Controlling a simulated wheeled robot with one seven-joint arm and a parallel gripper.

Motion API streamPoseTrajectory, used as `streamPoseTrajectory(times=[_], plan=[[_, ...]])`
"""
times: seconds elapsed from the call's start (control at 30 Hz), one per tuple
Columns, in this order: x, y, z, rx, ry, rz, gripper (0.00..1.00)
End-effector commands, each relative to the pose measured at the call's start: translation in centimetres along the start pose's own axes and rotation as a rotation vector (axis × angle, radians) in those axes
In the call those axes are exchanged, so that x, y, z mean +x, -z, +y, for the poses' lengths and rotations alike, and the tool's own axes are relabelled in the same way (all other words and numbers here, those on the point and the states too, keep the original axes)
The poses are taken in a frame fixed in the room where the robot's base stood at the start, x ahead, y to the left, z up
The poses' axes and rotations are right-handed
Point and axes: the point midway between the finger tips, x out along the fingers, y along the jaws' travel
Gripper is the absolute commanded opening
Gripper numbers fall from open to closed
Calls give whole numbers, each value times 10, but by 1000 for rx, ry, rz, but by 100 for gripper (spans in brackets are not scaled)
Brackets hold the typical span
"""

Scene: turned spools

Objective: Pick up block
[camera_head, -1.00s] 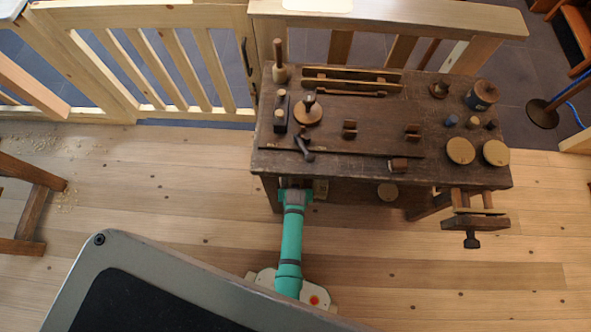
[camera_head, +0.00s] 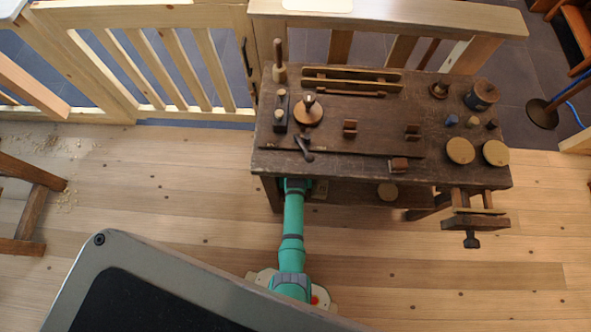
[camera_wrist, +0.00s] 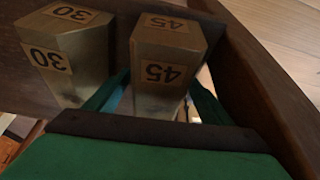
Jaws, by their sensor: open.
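Two blocks stand side by side in the wrist view. One is marked 45 (camera_wrist: 165,52) and sits near the middle; the other is marked 30 (camera_wrist: 72,60) and sits to its left. My gripper (camera_wrist: 160,84) is open, with one green finger on each side of the 45 block. Whether the fingers touch it cannot be told. In the head view my arm reaches under the front edge of the workbench (camera_head: 345,112), whose top hides my gripper and both blocks.
A dark wooden edge (camera_wrist: 258,75) runs close along the right of the blocks. Spools, a mallet (camera_head: 279,62) and round discs (camera_head: 460,151) lie on the bench top. A vise (camera_head: 475,222) juts out at the front right. The floor in front is mostly clear.

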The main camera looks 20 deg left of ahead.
Motion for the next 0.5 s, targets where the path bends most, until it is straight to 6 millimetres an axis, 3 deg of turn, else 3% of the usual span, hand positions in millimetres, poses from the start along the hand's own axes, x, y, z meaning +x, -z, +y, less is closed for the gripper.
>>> streamPoseTrajectory(times=[0.13, 0.37, 0.5], plan=[[0, 0, 0, 0, 0, 0, 75], [0, 0, 0, 0, 0, 0, 21], [0, 1, 0, 0, 0, 1, 21]])
